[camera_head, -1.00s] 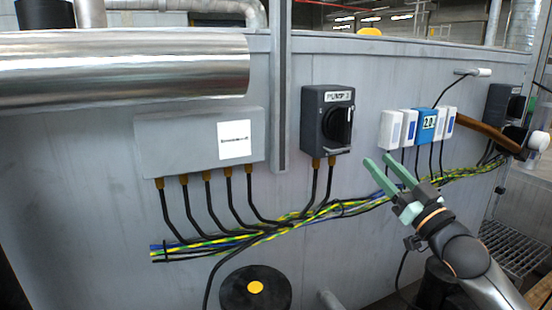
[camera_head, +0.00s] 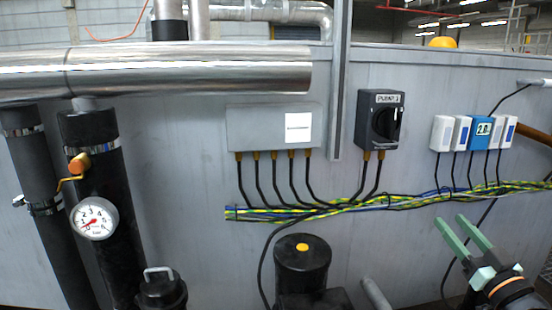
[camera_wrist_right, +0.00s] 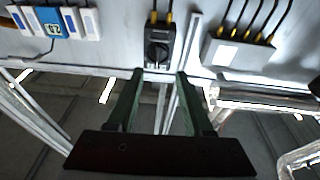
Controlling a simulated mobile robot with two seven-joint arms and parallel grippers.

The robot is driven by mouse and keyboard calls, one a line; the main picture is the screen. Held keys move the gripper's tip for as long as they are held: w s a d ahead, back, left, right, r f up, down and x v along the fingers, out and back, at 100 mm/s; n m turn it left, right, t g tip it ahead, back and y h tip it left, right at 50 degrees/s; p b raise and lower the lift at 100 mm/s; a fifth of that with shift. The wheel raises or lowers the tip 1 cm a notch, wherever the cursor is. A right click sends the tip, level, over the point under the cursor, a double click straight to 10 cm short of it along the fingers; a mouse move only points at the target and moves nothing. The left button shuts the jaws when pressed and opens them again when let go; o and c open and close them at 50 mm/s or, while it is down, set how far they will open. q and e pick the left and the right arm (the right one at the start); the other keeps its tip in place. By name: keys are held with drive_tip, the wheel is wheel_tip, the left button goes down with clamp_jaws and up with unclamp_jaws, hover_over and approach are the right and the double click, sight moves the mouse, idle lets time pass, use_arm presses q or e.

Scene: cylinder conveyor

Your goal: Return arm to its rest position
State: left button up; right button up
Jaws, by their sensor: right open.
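My right gripper (camera_head: 462,238) is at the lower right of the head view, in front of the grey panel wall and below the cable bundle. Its two green fingers are apart with nothing between them. The right wrist view also shows the open fingers (camera_wrist_right: 158,100). In that view the picture is upside down, with the dark rotary switch box (camera_wrist_right: 159,45) beyond the fingertips. Most of my right arm is outside the head view. My left gripper is not in view.
The wall carries a grey junction box (camera_head: 270,128), a pump switch (camera_head: 380,120), a blue module (camera_head: 481,132) between white ones, and a cable bundle (camera_head: 350,205). A pressure gauge (camera_head: 94,218) and black pipes stand at left. A black pump (camera_head: 302,265) stands low in the middle.

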drive_tip(key=s+a+f+g, duration=0.2)
drive_tip(key=a+f, duration=0.1)
drive_tip(key=f, duration=0.5)
drive_tip(key=s+a+f+g, duration=0.1)
drive_tip(key=a+f+g, duration=0.1)
drive_tip(key=f, duration=0.6)
drive_tip(key=s+a+f+g, duration=0.2)
drive_tip(key=a+f, duration=0.1)
drive_tip(key=f, duration=0.6)
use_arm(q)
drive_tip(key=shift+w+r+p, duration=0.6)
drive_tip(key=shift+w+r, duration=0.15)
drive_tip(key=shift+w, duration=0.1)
use_arm(e)
drive_tip(key=s+a+f+n+g+y, duration=0.1)
drive_tip(key=s+a+f+g, duration=0.4)
drive_tip(key=s+a+f, duration=0.9)
drive_tip(key=s+f, duration=0.3)
drive_tip(key=shift+s+a, duration=0.15)
drive_tip(key=shift+a, duration=0.05)
